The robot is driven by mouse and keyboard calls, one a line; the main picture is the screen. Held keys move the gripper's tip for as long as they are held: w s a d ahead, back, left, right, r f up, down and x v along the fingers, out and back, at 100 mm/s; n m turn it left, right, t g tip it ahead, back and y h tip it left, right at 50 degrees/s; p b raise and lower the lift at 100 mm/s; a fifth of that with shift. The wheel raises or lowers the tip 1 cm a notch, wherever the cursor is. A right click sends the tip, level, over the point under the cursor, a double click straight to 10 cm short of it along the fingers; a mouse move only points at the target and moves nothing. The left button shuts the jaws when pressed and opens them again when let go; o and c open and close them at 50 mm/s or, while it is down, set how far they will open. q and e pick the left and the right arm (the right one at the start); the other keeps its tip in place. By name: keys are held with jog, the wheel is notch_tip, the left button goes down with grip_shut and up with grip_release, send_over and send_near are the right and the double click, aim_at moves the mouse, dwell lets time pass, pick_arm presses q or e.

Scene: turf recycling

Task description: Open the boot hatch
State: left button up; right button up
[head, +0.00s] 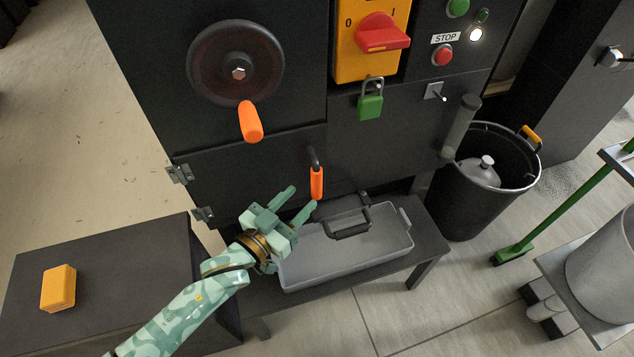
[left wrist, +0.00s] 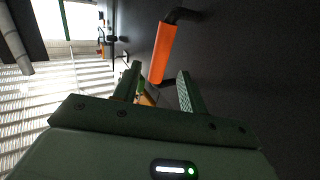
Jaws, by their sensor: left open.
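The boot hatch (head: 240,178) is a dark panel low on the black machine, hinged at its left edge and shut. Its handle (head: 317,183) is an orange grip hanging from a black bracket near the hatch's right edge. My left gripper (head: 302,198) is open and empty, just below and left of the handle. In the left wrist view, the orange handle (left wrist: 163,52) appears ahead of the left gripper's fingertips (left wrist: 160,69), tilted and roughly in line with the gap between them. No contact is clear. My right gripper is not in view.
A grey tray (head: 300,277) with a black handle sits on a low bench below the hatch. A dark table (head: 120,240) with a yellow block (head: 58,288) is at left. A handwheel (head: 235,62) with an orange knob is above. A black bin (head: 460,205) stands right.

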aim_at(313, 186)
pick_arm(q)
jog(key=b+x, duration=0.1)
jog(key=x, duration=0.5)
jog(key=shift+w+f+b, duration=0.15)
jog(key=shift+b, duration=0.2)
jog(key=shift+w+d, duration=0.25)
jog(key=shift+d, duration=0.05)
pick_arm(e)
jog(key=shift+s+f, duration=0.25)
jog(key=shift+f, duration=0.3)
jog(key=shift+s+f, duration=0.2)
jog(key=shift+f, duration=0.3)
pick_arm(q)
grip_shut()
